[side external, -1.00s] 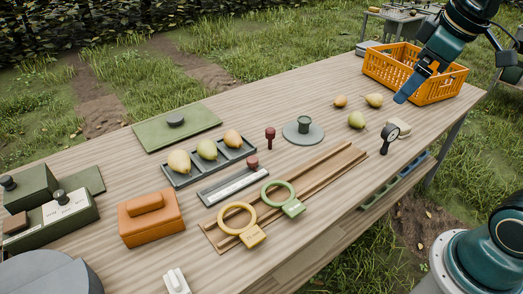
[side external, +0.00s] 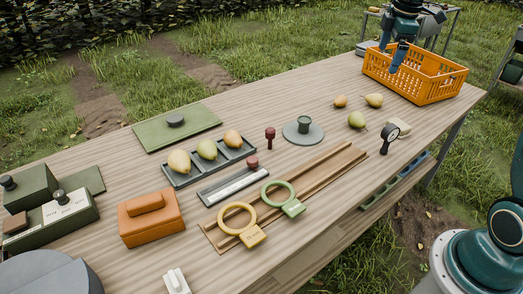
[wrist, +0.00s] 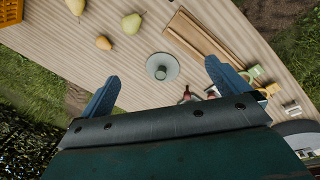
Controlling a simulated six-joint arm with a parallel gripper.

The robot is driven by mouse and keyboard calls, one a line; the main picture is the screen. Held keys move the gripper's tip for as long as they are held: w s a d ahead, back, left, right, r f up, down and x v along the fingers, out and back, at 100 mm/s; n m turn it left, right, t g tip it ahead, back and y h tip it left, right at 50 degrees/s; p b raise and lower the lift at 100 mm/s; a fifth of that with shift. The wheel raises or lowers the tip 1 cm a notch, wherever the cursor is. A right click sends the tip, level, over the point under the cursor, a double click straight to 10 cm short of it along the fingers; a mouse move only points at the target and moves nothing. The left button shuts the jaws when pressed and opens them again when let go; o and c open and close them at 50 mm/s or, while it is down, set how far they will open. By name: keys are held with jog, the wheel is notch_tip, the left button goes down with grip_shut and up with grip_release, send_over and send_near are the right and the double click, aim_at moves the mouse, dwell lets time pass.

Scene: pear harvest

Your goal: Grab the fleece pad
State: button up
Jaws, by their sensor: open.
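A small cream, rounded block (side external: 400,127), which may be the fleece pad, lies near the right front edge of the table, behind a black round-headed tool (side external: 388,138). I cannot be sure of its material. I do not make it out in the wrist view. My gripper (side external: 398,60) is high at the back right, in front of the orange crate in the picture and apart from the block. In the wrist view my gripper (wrist: 163,85) is open, with nothing between its two blue fingers. A grey disc with a knob (wrist: 162,67) shows beyond them, down on the table.
The orange crate (side external: 440,88) stands at the table's right end. Loose pears (side external: 357,120) lie left of the cream block. A grey tray (side external: 190,180) holds three fruits. Wooden rails (side external: 325,172), ring-handled tools (side external: 280,197) and an orange case (side external: 150,220) fill the front.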

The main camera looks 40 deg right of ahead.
jog(key=w+d+f+n+g, duration=0.1)
jog(key=w+d+f+n, duration=0.15)
jog(key=d+f, duration=0.7)
jog(key=n+g+y, duration=0.1)
jog(key=n, duration=0.3)
send_over(400, 123)
notch_tip(400, 123, down, 10)
jog(key=r, duration=0.1)
jog(key=shift+a+f+m, duration=0.1)
jog(key=shift+f+m, duration=0.15)
jog(key=shift+f, duration=0.05)
jog(key=shift+f, duration=4.25)
jog(key=shift+f, duration=2.6)
